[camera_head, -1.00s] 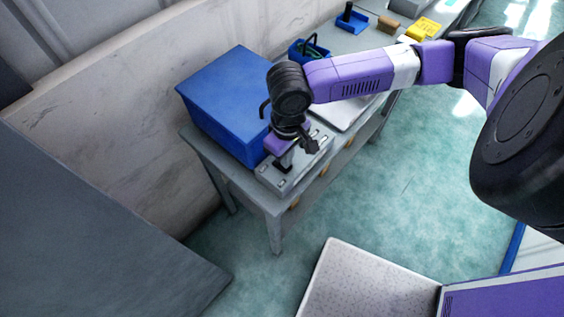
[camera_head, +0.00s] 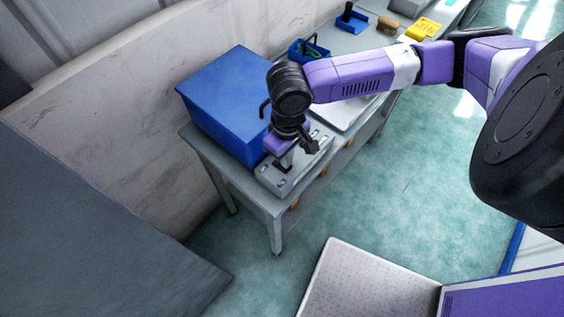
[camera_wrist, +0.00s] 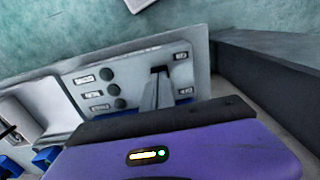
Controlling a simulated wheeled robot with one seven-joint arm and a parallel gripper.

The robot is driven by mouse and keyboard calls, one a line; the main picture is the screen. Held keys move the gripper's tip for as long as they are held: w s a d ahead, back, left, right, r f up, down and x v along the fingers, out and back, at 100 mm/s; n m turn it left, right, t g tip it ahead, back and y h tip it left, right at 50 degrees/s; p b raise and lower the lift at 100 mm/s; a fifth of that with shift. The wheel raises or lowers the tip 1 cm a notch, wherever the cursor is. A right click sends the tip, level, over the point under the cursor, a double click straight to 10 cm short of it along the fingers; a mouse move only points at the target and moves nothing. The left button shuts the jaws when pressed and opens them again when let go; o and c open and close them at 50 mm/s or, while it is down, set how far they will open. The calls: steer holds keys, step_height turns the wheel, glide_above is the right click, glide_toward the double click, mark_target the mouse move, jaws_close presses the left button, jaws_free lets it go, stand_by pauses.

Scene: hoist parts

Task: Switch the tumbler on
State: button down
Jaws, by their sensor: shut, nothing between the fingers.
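A grey control panel (camera_head: 266,178) lies on the table in front of the blue box, and it also shows in the wrist view (camera_wrist: 130,62). It carries several dark round buttons (camera_wrist: 112,88) in a row and small white labels. My gripper (camera_head: 283,165) points down over the panel's near end; its shut fingers also show in the wrist view (camera_wrist: 158,88). A dark piece sits at the fingertips, between two labels; I cannot tell whether it is the tumbler or the finger ends. The tumbler's position is hidden, and contact is unclear.
A large blue box (camera_head: 222,95) stands behind the panel on the grey table (camera_head: 270,207), close to my gripper. Farther along are a blue tray (camera_head: 350,20), a brown block (camera_head: 387,25) and a yellow part (camera_head: 425,28). A wall runs behind; the green floor (camera_head: 400,190) is open.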

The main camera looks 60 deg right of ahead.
steer(key=shift+f+b, duration=0.55)
steer(key=shift+f, duration=0.35)
stand_by(0.3)
steer(key=shift+r, duration=0.1)
step_height(320, 180, up, 5)
steer(key=p, duration=0.4)
steer(key=shift+f, duration=0.2)
steer(key=shift+r, duration=1.15)
